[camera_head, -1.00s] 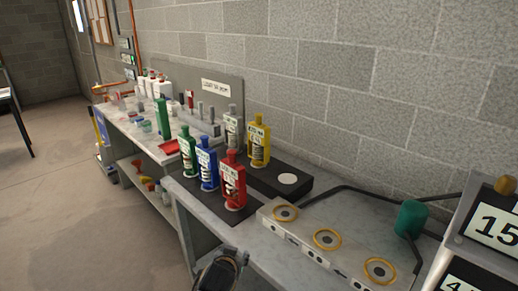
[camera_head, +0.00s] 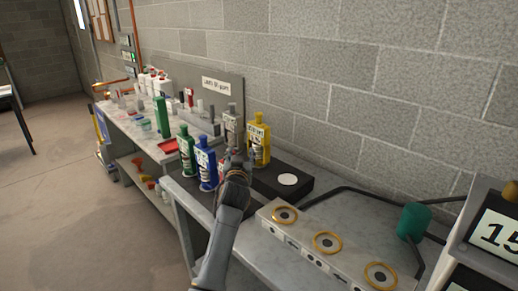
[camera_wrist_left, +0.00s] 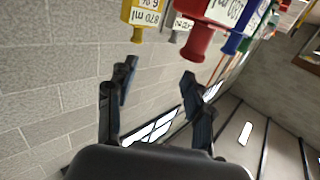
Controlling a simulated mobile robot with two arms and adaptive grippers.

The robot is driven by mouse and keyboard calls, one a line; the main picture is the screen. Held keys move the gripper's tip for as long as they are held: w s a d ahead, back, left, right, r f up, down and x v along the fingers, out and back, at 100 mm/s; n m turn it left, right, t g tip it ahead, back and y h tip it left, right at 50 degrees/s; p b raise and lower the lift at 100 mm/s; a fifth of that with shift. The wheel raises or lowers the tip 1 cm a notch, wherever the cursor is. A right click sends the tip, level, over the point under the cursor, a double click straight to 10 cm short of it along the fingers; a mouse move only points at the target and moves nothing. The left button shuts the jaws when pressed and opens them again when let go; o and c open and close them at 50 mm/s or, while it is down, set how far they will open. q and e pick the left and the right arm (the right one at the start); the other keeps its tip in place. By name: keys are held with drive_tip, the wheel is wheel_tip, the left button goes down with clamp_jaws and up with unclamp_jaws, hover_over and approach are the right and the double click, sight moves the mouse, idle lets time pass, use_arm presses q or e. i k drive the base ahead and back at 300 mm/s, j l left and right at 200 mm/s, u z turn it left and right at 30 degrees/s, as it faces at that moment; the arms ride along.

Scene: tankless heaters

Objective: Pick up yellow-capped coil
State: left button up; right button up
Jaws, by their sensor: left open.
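The yellow-capped container (camera_head: 259,143), which I take to be the yellow-capped coil, is a yellow bottle shape with a pale label, standing on the dark block at the back of the bench. It also shows in the left wrist view (camera_wrist_left: 146,14), at the top edge and upside down. My left gripper (camera_head: 236,160) is in front of the red container and left of the yellow one in the head view. In the left wrist view the gripper (camera_wrist_left: 158,80) is open, with nothing between its fingers. My right gripper is not in view.
Green (camera_head: 186,150) and blue (camera_head: 206,165) containers stand left of my gripper. A red one (camera_wrist_left: 198,35) is close by, mostly hidden in the head view. A grey one (camera_head: 231,130) stands behind. A panel with yellow rings (camera_head: 327,242) lies at right. The block wall is behind.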

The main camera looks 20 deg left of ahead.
sight(258, 133)
drive_tip(key=i, duration=0.45)
drive_tip(key=i+j, duration=0.35)
drive_tip(key=j, duration=0.2)
